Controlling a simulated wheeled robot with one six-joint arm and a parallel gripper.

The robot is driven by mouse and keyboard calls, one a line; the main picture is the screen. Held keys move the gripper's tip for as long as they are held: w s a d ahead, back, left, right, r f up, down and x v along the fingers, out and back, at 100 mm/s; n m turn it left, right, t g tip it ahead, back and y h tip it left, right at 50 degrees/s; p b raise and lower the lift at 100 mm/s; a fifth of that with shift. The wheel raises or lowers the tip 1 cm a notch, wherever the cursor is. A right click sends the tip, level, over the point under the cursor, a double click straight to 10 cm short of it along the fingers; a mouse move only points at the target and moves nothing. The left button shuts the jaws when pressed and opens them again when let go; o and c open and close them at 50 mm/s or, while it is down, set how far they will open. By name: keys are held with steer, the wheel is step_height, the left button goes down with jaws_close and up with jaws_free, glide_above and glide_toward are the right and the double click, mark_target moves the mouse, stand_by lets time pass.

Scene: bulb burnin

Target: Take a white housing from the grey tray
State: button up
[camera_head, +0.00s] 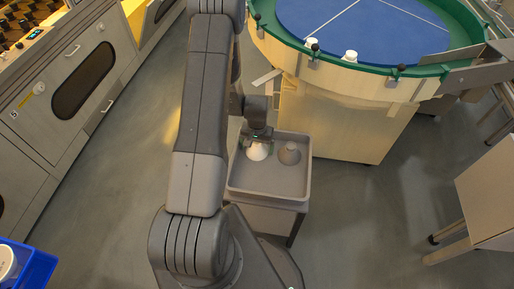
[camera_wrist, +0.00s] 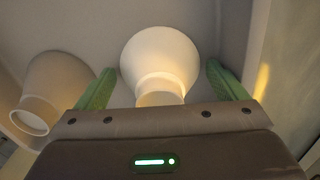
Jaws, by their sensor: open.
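A white housing (camera_head: 258,152) stands in the grey tray (camera_head: 268,187), near the tray's back left. In the wrist view this white housing (camera_wrist: 160,62) lies between my gripper's two green fingers, with a gap on each side. A second, beige-grey housing (camera_head: 290,154) stands just right of it in the tray. It shows at the left in the wrist view (camera_wrist: 58,88), outside the fingers. My gripper (camera_head: 257,143) is over the white housing, open and holding nothing; its fingers also show in the wrist view (camera_wrist: 160,90). The arm and gripper hide part of the housing's top in the head view.
A round table (camera_head: 345,75) with a blue top and green rim stands close behind the tray, with small white pieces on its edge. Grey cabinets (camera_head: 75,100) line the left. A blue bin (camera_head: 38,266) is at the lower left. The tray's front is bare.

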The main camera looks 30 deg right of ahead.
steer(key=shift+c, duration=0.4)
steer(key=c, duration=0.7)
steer(key=shift+r, duration=0.1)
